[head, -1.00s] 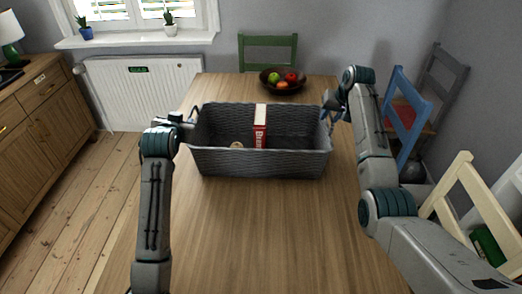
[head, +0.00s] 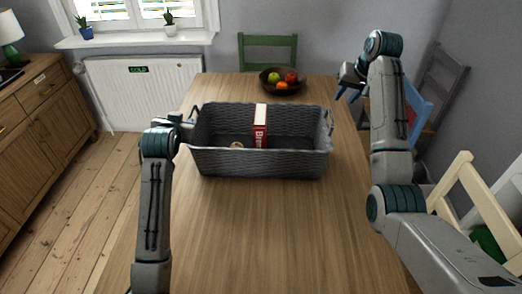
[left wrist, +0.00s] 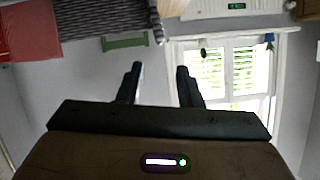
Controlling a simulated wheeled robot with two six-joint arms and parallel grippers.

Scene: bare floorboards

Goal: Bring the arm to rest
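A grey woven basket (head: 258,163) stands upright on the wooden table. It holds a red and white box (head: 260,130) and a small pale round item (head: 237,145), partly hidden by the front wall. My left gripper (head: 187,119) is beside the basket's left end, close to the handle; the head view does not show whether it touches. In the left wrist view its two fingers (left wrist: 158,82) are apart with nothing between them. My right gripper (head: 347,95) is raised, right of and clear of the basket's right handle (head: 329,118). Its fingers look apart and empty.
A dark bowl of fruit (head: 283,87) stands at the table's far end, before a green chair (head: 267,41). Blue (head: 418,108) and cream (head: 467,185) chairs line the right side. The table front (head: 260,235) is clear.

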